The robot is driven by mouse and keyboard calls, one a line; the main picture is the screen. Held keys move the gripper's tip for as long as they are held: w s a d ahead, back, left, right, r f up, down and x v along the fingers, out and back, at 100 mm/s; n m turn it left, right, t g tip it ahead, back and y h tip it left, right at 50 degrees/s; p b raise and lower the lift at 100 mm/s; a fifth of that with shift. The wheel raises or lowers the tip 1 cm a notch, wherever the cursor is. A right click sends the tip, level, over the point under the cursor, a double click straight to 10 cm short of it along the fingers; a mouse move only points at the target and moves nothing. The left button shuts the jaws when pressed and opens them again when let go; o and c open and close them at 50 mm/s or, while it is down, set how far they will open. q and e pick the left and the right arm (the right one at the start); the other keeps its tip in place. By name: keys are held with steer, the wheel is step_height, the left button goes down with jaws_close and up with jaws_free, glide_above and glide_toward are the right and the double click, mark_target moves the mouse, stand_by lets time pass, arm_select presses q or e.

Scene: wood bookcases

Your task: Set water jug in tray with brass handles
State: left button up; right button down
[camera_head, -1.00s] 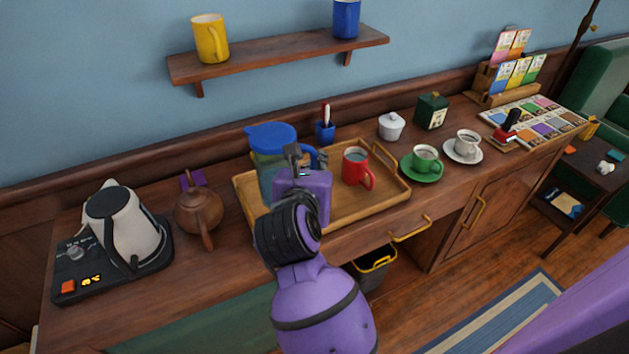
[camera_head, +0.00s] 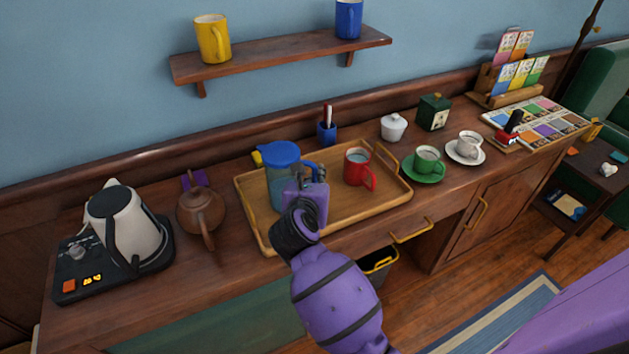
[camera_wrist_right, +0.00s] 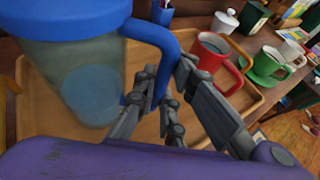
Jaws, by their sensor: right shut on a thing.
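The water jug (camera_head: 283,188), clear with a blue lid and blue handle, is upright within the outline of the wooden tray (camera_head: 252,213), on its left part. Whether its base touches the tray floor is hard to tell. My right gripper (camera_head: 314,175) is shut on the jug's blue handle, at the jug's right side. The right wrist view shows the fingers (camera_wrist_right: 165,88) around the lower handle and the jug body (camera_wrist_right: 75,80) over the tray. A brass-coloured handle (camera_head: 386,161) shows at the tray's right end. My left gripper is out of view.
A red mug (camera_head: 357,168) stands in the tray, right of the jug. A brown teapot (camera_head: 201,210) and white kettle (camera_head: 122,222) stand left of the tray. A green cup (camera_head: 427,160) is to its right, a blue pen cup (camera_head: 326,132) behind.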

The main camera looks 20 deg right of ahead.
steer(key=shift+r, duration=0.15)
steer(key=shift+f, duration=0.2)
steer(key=c, duration=1.8)
jaws_free()
